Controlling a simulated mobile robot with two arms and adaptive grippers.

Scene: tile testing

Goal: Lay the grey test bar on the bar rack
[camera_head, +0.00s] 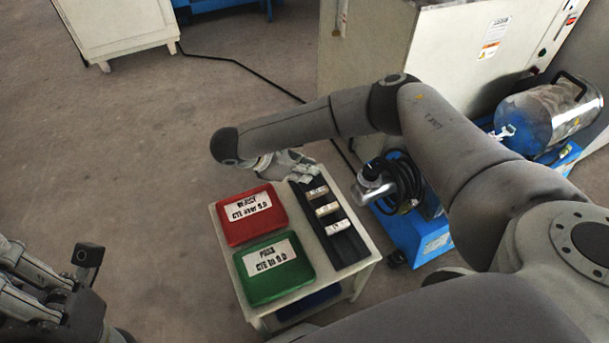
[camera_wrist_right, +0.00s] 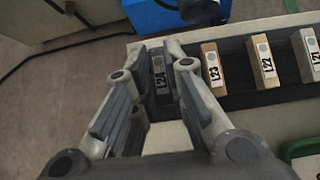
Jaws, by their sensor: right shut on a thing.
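The grey test bar (camera_wrist_right: 160,75), labelled L24, sits between the fingers of my right gripper (camera_wrist_right: 158,84) in the right wrist view. My right gripper (camera_head: 300,172) is shut on it at the far end of the dark bar rack (camera_head: 348,250). The bar is over or in the rack's end place beside bar L23; I cannot tell whether it touches the rack floor. In the head view I cannot make out the bar clearly at the gripper. My left gripper (camera_head: 75,277) is at the lower left, away from the rack; its opening is unclear.
Bars L23 (camera_wrist_right: 213,68), L22 (camera_wrist_right: 262,62) and L21 (camera_wrist_right: 308,55) lie spaced along the rack. A red bin (camera_head: 250,213) and a green bin (camera_head: 273,269) stand left of it on a pale cart (camera_head: 222,238). A blue-based machine (camera_head: 420,235) stands to the right.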

